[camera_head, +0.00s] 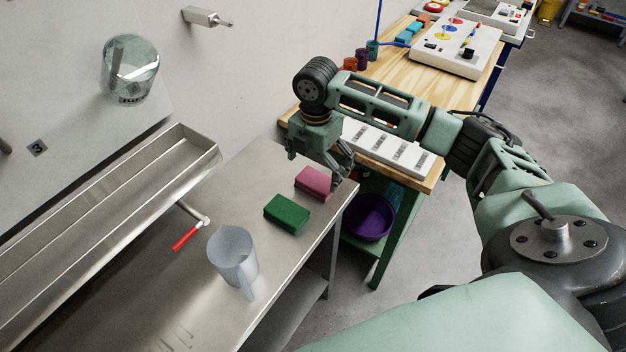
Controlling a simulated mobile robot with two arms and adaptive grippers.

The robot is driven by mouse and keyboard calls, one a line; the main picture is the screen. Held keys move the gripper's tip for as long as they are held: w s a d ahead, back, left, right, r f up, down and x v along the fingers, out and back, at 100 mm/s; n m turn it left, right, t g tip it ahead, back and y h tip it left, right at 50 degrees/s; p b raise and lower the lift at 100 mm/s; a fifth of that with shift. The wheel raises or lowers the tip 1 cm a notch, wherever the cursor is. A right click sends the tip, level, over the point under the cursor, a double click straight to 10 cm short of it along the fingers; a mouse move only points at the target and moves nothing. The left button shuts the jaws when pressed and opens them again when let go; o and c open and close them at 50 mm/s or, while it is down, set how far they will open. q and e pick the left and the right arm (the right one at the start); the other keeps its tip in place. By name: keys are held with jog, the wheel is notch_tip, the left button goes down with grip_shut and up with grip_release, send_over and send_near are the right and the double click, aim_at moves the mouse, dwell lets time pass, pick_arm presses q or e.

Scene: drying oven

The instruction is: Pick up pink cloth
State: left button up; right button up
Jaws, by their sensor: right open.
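The pink cloth (313,183) looks like a thick, sponge-like block and lies on the metal table near its far right corner. A green block (287,214) of the same kind lies close in front of it. My right gripper (340,180) points down just to the right of the pink cloth and above it. Its fingers are open and empty, and they partly overlap the table edge in the picture. I cannot tell whether a finger touches the cloth. My left gripper is not in view.
A clear pitcher (232,258) stands on the metal table (180,285), near a red-handled valve (187,237). A metal trough (190,142) runs along the wall. A wooden table (396,65) with several items stands behind my arm. A purple bowl (369,219) sits on its lower shelf.

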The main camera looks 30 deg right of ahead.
aim_at(316, 179)
jog(key=shift+d+f+p, duration=0.2)
jog(key=shift+f+p, duration=0.25)
jog(key=shift+f, duration=0.65)
jog(key=shift+w+f, duration=0.25)
jog(key=shift+f, duration=1.15)
jog(key=shift+c, duration=1.4)
jog(key=c, duration=0.6)
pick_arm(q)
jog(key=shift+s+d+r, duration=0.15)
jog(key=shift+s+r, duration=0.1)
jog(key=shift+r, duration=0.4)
pick_arm(e)
jog(key=c, duration=0.3)
